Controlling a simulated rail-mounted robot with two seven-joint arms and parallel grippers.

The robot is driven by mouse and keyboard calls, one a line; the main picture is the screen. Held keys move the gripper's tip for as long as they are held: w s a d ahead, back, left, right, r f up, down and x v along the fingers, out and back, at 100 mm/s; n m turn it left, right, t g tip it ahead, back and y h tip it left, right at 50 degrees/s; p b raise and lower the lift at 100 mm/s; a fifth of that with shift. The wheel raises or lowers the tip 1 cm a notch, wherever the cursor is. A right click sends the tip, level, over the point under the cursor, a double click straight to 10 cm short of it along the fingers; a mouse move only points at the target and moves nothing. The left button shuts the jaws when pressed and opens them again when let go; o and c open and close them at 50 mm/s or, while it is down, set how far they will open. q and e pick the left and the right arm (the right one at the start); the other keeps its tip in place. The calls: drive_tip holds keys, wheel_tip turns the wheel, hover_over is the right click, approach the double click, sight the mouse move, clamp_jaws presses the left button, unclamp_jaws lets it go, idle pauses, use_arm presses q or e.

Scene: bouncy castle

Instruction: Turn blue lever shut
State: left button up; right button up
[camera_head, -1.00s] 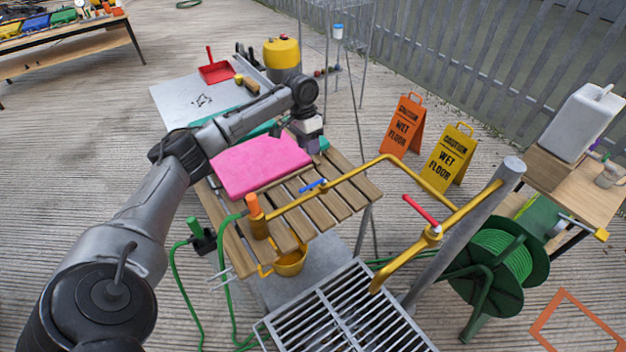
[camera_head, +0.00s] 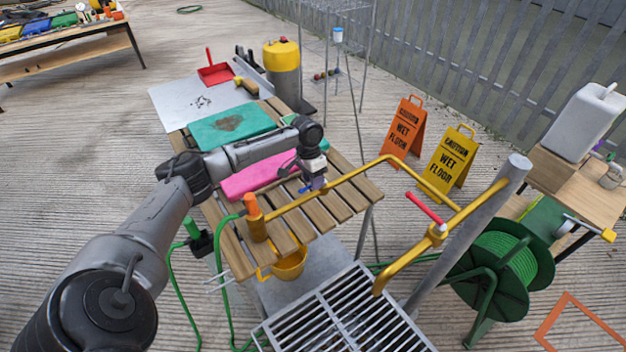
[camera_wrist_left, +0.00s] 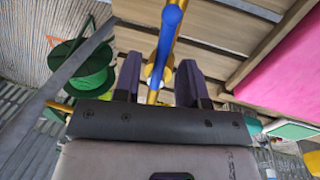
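The blue lever (camera_head: 305,189) sits on the yellow pipe (camera_head: 348,175) above the slatted wooden table. My left gripper (camera_head: 316,183) is right over it and hides part of it in the head view. In the left wrist view the blue lever (camera_wrist_left: 169,38) runs lengthwise between the two dark fingers of my left gripper (camera_wrist_left: 160,65). The fingers stand apart with gaps on both sides of the lever, so the gripper is open. The yellow pipe (camera_wrist_left: 153,97) shows behind the lever. My right gripper is in neither view.
A red lever (camera_head: 423,207) sits on the pipe farther right, by the grey post (camera_head: 470,225). An orange fitting (camera_head: 252,205) and green hose are at the pipe's left end. Pink (camera_head: 245,180) and teal (camera_head: 228,128) pads lie on the table (camera_head: 345,205).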

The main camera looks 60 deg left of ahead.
use_arm(q)
drive_tip(key=shift+c, duration=0.2)
clamp_jaws()
idle(0.4)
